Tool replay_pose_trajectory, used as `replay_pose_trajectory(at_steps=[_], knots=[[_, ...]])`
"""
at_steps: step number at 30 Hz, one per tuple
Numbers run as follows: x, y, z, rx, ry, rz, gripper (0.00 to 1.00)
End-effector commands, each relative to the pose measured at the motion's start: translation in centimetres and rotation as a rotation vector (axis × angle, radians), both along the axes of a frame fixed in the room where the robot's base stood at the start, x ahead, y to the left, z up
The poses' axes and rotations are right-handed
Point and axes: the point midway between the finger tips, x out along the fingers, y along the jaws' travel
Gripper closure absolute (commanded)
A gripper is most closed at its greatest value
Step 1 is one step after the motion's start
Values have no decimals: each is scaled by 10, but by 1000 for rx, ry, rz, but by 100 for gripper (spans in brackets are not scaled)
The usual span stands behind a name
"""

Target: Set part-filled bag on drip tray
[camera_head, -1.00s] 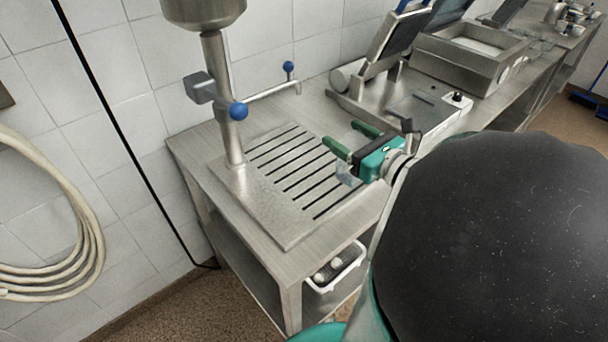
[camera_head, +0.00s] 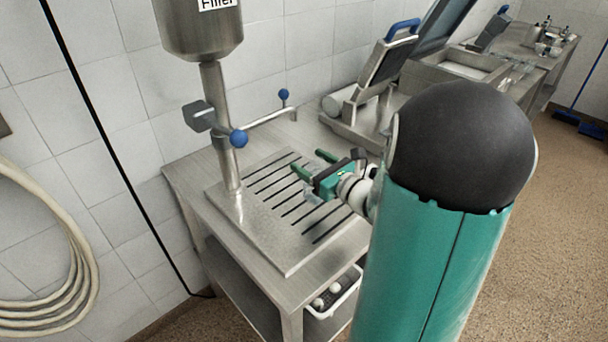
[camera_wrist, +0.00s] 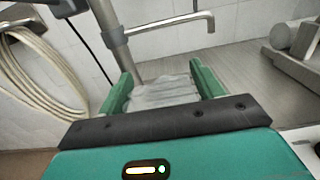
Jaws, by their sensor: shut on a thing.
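My gripper (camera_head: 314,164) is over the slotted drip tray (camera_head: 290,262) on the steel table. In the wrist view my gripper's green fingers (camera_wrist: 160,84) stand on either side of a clear, crumpled bag (camera_wrist: 163,94), and they are shut on it. In the head view the bag shows only as a small pale patch (camera_head: 311,191) by the fingers, mostly hidden by my gripper. I cannot tell whether the bag touches the tray.
A steel filler column (camera_head: 217,90) with blue knobs rises from the tray's left part. A bent spout (camera_head: 268,116) is behind my gripper. Sealing machines (camera_head: 385,75) stand farther right. A white basket (camera_head: 335,293) is on the lower shelf. A hose (camera_head: 62,275) hangs at left.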

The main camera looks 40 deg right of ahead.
Motion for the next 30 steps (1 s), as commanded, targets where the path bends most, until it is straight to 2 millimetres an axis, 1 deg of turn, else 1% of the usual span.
replay_pose_trajectory(at_steps=[1,3,10,12,16,18,25,29,30], knots=[[6,0,-8,4,2,1,69],[12,-1,-16,3,1,0,69],[23,-1,-30,2,0,-2,69],[23,-1,-40,4,2,-2,69],[23,-1,-56,3,1,-1,69],[23,-1,-59,0,0,-1,69],[23,-1,-59,-1,-1,-1,69],[23,-1,-62,0,-1,-1,69],[23,-1,-62,-1,-1,-2,28]])
